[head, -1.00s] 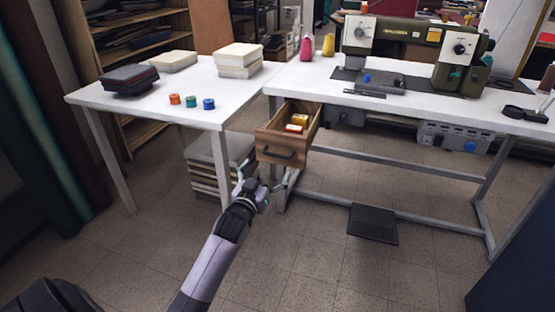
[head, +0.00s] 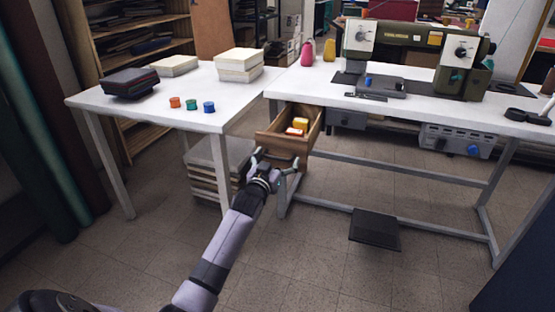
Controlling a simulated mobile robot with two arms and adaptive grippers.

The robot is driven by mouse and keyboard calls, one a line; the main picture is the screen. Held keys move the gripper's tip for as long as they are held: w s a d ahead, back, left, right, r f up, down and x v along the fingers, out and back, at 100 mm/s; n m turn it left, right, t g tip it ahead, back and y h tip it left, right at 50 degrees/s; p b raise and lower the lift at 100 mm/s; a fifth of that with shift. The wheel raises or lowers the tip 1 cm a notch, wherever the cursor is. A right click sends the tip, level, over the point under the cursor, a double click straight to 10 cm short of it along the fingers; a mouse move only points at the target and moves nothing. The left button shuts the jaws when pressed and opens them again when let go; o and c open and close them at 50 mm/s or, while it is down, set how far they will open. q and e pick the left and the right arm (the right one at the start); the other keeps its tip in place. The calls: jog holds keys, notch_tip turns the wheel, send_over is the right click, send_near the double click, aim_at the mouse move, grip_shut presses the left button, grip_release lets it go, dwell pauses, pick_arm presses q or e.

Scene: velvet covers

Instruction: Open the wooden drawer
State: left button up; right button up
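The wooden drawer (head: 279,142) is pulled out under the left end of the white sewing table (head: 322,78). Yellow, orange and white small items (head: 298,126) lie inside it. My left gripper (head: 276,158) is at the lower part of the drawer front, with its two fingers spread apart. The drawer's dark handle is hidden behind the gripper, and I cannot tell whether the fingers touch it. My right gripper is not in view.
A side table (head: 150,108) at left bears foam blocks, dark folded covers and small coloured spools. A stack (head: 205,170) stands beneath it. A sewing machine (head: 415,45) stands on the sewing table; a foot pedal (head: 375,228) is below. The front floor is clear.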

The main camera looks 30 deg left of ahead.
aim_at(281, 153)
pick_arm(q)
jog(key=c, duration=1.3)
jog(key=b+x, duration=0.1)
jog(key=x, duration=0.4)
jog(key=shift+w+f, duration=0.1)
jog(key=shift+w, duration=0.2)
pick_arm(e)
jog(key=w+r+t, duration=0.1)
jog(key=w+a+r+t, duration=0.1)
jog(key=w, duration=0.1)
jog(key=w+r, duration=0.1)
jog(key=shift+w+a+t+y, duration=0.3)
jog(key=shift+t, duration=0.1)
pick_arm(q)
jog(key=o, duration=1.4)
jog(key=shift+d, duration=0.1)
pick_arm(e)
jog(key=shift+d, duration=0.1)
